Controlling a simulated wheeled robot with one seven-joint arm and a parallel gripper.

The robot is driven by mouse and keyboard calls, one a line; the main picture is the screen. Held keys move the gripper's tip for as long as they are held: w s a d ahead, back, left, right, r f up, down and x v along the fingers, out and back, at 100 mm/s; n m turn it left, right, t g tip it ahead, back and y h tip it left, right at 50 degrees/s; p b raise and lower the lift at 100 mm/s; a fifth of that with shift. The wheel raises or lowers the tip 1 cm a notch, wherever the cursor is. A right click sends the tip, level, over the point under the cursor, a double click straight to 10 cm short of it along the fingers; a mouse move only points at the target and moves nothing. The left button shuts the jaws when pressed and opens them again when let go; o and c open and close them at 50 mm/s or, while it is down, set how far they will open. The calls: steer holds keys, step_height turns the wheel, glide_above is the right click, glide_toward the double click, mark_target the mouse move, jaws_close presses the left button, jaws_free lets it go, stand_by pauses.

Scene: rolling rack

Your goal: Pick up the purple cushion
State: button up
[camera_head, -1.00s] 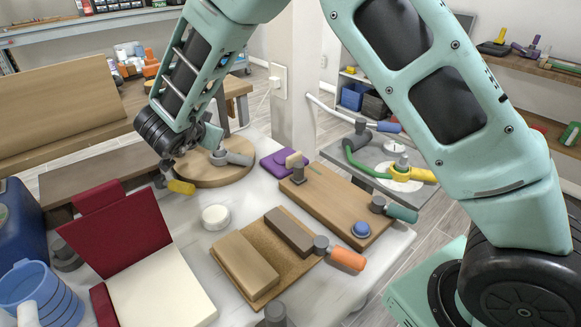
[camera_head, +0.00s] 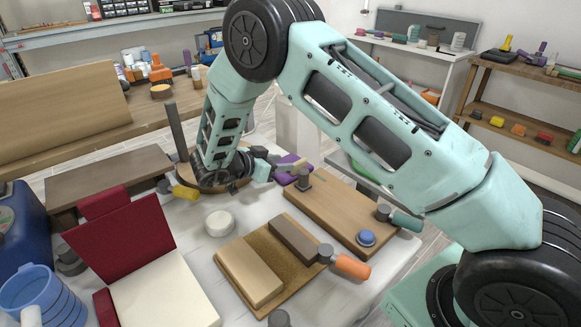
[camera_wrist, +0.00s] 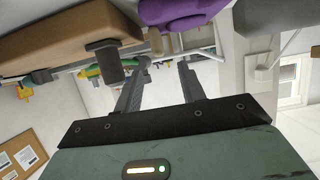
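The purple cushion (camera_head: 288,168) lies at the far edge of the white table, behind the wooden board, and is partly hidden by my gripper. It also shows at the top of the wrist view (camera_wrist: 180,12), with a small tan wooden piece (camera_wrist: 155,40) against it. My gripper (camera_head: 272,165) is beside the cushion, on its left. In the wrist view my gripper (camera_wrist: 162,70) has its two fingers apart with nothing seen between them. I cannot tell whether a finger touches the cushion.
A round wooden board (camera_head: 182,178) is under my arm. A white disc (camera_head: 219,223) stands nearer.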

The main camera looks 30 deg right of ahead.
mark_target(294, 163)
steer(key=shift+f+p+x, duration=0.1)
steer(key=shift+p+x, duration=0.2)
steer(key=shift+x, duration=1.4)
steer(key=shift+f+p+x, duration=0.15)
steer(key=shift+p+x, duration=0.15)
steer(key=shift+x, duration=1.45)
steer(key=shift+a, duration=0.15)
jaws_close()
